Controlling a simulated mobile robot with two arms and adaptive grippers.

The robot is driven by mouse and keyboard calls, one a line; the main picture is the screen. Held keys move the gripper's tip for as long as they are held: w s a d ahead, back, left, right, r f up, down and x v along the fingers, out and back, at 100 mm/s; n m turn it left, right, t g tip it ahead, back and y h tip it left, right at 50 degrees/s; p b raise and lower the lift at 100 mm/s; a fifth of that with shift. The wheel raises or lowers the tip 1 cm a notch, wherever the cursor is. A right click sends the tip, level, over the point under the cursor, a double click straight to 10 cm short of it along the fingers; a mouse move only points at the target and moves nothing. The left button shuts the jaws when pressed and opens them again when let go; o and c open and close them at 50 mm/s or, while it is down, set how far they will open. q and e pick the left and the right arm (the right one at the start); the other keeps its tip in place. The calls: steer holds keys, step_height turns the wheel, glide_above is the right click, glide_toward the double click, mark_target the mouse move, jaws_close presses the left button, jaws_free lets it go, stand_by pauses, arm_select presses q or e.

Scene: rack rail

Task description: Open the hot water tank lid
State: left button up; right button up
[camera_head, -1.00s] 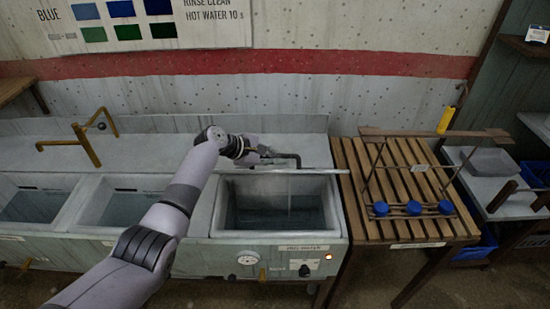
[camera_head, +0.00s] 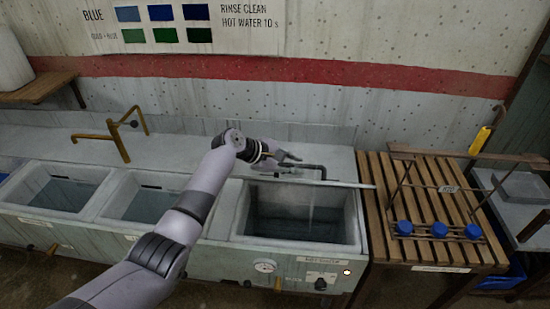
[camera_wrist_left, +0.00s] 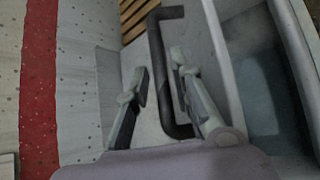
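The hot water tank (camera_head: 262,256) is open at the top, with water and faint steam inside. Its lid (camera_head: 345,183) shows almost edge-on as a thin pale strip along the tank's back edge, raised off the opening. The lid's dark bar handle (camera_head: 315,167) is behind that strip. My left gripper (camera_head: 290,161) is at the handle's left part. In the left wrist view, the dark handle (camera_wrist_left: 158,60) passes between the fingers of my left gripper (camera_wrist_left: 160,72). The fingers are apart, with gaps beside the bar. My right gripper is out of view.
A slatted wooden table (camera_head: 400,220) adjoins the tank at right, bearing a rack with blue knobs (camera_head: 439,230). Other basins (camera_head: 150,205) and a brass tap (camera_head: 118,137) are at left. The wall (camera_head: 330,110) stands close behind.

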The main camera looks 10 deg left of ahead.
arm_select(q)
steer(key=v, duration=0.9)
steer(key=shift+s+a, duration=0.1)
